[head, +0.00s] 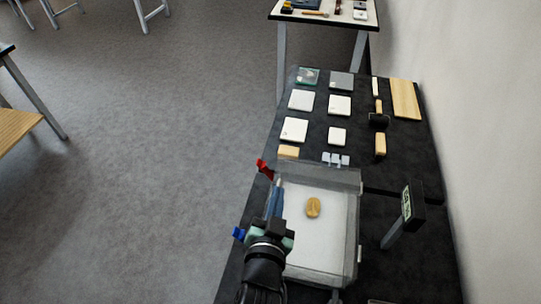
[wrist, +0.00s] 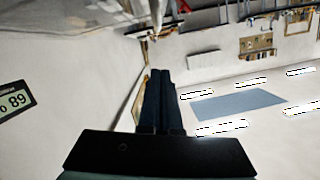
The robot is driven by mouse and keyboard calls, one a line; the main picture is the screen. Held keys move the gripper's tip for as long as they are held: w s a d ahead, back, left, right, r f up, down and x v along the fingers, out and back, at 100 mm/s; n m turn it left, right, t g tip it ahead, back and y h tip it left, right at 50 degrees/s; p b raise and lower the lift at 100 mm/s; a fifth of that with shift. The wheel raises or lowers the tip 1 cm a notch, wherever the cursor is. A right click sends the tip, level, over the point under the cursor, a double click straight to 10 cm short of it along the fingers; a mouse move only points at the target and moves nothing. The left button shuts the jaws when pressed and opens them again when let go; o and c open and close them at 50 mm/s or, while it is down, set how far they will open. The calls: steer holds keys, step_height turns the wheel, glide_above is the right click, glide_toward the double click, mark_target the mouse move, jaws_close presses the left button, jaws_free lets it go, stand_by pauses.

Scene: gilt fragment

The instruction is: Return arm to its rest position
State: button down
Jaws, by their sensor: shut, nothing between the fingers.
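My gripper (head: 277,192) is over the left side of a clear-walled case (head: 337,250) with a pale floor, on the dark bench. In the wrist view its two dark fingers (wrist: 167,78) are together with nothing between them. A small gold-coloured fragment (head: 313,208) lies on the case floor, to the right of my gripper and apart from it. I cannot tell how high my fingers are above the case floor. My wrist hides part of the case's near left corner.
A display on a stand (head: 408,207) is right of the case. White boxes (head: 294,130), a wooden board (head: 405,99) and small tools fill the bench's far part. A red part (head: 264,169) is at the case's far left corner. Open floor (head: 150,170) lies left.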

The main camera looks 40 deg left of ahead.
steer(key=b+v, duration=0.1)
steer(key=v, duration=0.6)
steer(key=shift+b, duration=0.4)
steer(key=shift+a, duration=0.1)
